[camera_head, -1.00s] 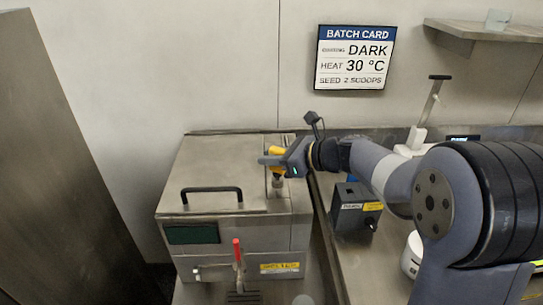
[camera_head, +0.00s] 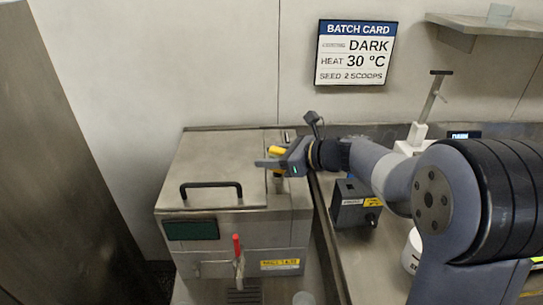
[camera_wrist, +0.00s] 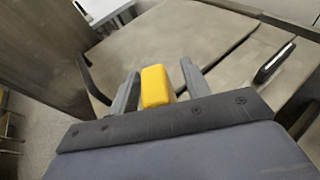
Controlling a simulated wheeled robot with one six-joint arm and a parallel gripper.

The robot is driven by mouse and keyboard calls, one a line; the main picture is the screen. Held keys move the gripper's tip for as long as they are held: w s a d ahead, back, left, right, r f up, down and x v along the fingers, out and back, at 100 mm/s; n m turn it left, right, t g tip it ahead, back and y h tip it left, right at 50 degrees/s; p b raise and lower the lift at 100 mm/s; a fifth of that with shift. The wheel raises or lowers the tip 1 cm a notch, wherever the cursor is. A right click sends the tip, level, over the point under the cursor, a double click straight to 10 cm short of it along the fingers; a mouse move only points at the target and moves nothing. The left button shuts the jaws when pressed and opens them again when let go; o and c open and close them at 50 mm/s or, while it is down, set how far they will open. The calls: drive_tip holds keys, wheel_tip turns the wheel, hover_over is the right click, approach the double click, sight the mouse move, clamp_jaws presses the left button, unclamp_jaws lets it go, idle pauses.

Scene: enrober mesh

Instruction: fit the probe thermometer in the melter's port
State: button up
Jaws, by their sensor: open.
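The melter (camera_head: 215,160) is a steel box with a black lid handle (camera_head: 211,190) and a red-handled tap at its front. The probe thermometer has a yellow head (camera_head: 277,150); in the head view it sits at the melter's right rear top, with a metal part below it. My gripper (camera_head: 270,162) is at the yellow head. In the wrist view the yellow head (camera_wrist: 156,86) lies between the two fingers of my open gripper (camera_wrist: 160,80), with a gap visible on the left side. The port and the probe's lower end are hidden, so I cannot tell how deep it sits.
A dark box with a yellow label (camera_head: 355,203) stands on the counter right of the melter. A white device with an upright lever (camera_head: 428,105) is behind my arm. A batch card (camera_head: 355,53) hangs on the wall. A tall steel panel (camera_head: 60,150) stands at the left.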

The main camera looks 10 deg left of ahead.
drive_tip(key=v, duration=1)
drive_tip(key=shift+d+b, duration=0.35)
drive_tip(key=shift+d, duration=0.05)
drive_tip(key=shift+a+r, duration=0.1)
drive_tip(key=x, duration=1)
drive_tip(key=shift+a+p, duration=0.2)
drive_tip(key=shift+p, duration=0.15)
drive_tip(key=shift+a+r+p, duration=0.15)
drive_tip(key=shift+r+p, duration=0.1)
drive_tip(key=shift+p, duration=0.05)
drive_tip(key=shift+r, duration=0.2)
drive_tip(key=shift+f, duration=0.1)
